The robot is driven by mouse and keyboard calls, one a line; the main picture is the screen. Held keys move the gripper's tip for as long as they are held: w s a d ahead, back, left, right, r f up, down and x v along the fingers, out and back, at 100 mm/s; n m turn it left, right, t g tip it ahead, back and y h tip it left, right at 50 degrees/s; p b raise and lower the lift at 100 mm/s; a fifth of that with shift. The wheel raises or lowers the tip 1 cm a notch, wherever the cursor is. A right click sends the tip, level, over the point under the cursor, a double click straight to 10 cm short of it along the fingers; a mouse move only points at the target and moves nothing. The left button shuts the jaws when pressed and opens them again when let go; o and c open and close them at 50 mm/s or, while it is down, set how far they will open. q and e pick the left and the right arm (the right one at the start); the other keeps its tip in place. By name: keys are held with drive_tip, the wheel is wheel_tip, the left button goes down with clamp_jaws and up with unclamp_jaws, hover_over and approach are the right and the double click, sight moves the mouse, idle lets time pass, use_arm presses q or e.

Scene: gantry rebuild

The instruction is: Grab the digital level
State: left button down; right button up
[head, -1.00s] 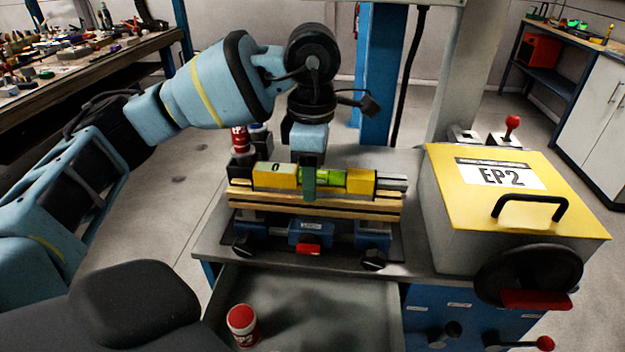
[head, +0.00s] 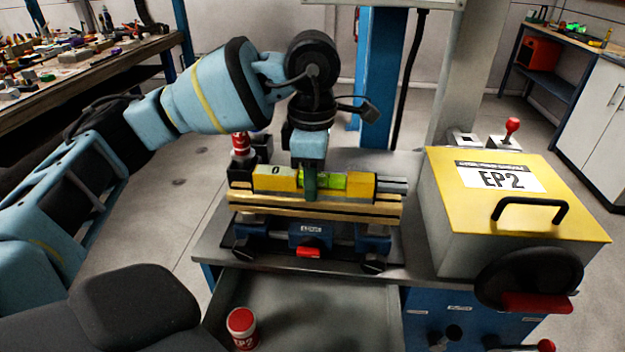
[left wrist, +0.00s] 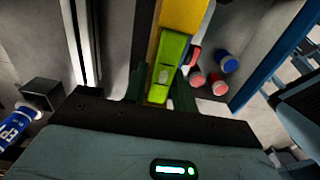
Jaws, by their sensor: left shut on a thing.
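The digital level (head: 333,181) is a yellow bar with a green vial section in its middle and a small display reading 0 near its left end. It lies along the wooden strips (head: 290,204) on top of the blue clamp fixture (head: 311,236) in the head view. My left gripper (head: 309,188) comes down from above and is shut on the level at its green middle. In the left wrist view the level (left wrist: 183,14) runs up between the two dark green fingers of the gripper (left wrist: 160,90). I cannot tell whether the level touches the wood. My right gripper is not in view.
A yellow-topped box marked EP2 (head: 465,215) with a black handle stands right of the fixture. A red-capped can (head: 242,325) stands in the open drawer (head: 330,300) below.

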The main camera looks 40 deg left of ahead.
use_arm(q)
drive_tip(key=shift+r, duration=0.45)
wheel_tip(320, 180, up, 3)
drive_tip(key=shift+d+f, duration=0.1)
drive_tip(key=shift+d, duration=0.05)
drive_tip(key=s+d+r, duration=0.1)
drive_tip(key=s+d, duration=0.7)
drive_tip(key=s, duration=0.5)
drive_tip(key=shift+s+r, duration=0.15)
drive_tip(key=shift+s, duration=0.15)
drive_tip(key=shift+d, duration=0.1)
